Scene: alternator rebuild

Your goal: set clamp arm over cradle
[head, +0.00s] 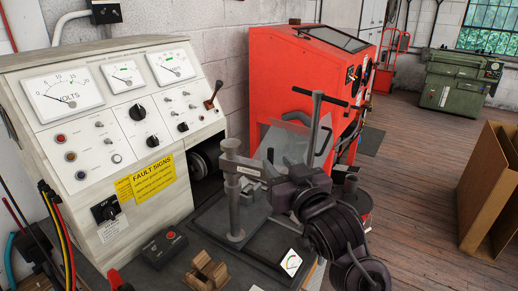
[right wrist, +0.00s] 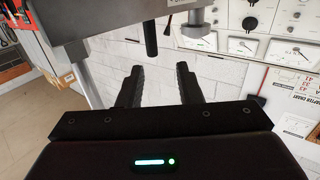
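The clamp stand's grey post (head: 235,205) rises from a dark base plate (head: 207,222) on the bench. The clamp arm (head: 252,171) runs right from the post, and its far end is hidden behind my right gripper. A tall screw with a black T-handle (head: 318,97) stands up near that end. My right gripper (head: 283,193) is beside the arm. In the right wrist view its fingers (right wrist: 160,70) are apart with nothing seen between them, just below the grey clamp arm (right wrist: 110,30). I cannot make out the cradle for sure; my arm covers part of the base.
A test bench with dials (head: 120,125) stands at the left. A notched wooden block (head: 207,270) and a small dark box with a red button (head: 164,247) lie in front. A red cabinet (head: 280,90) stands behind, and a cardboard box (head: 490,190) at right.

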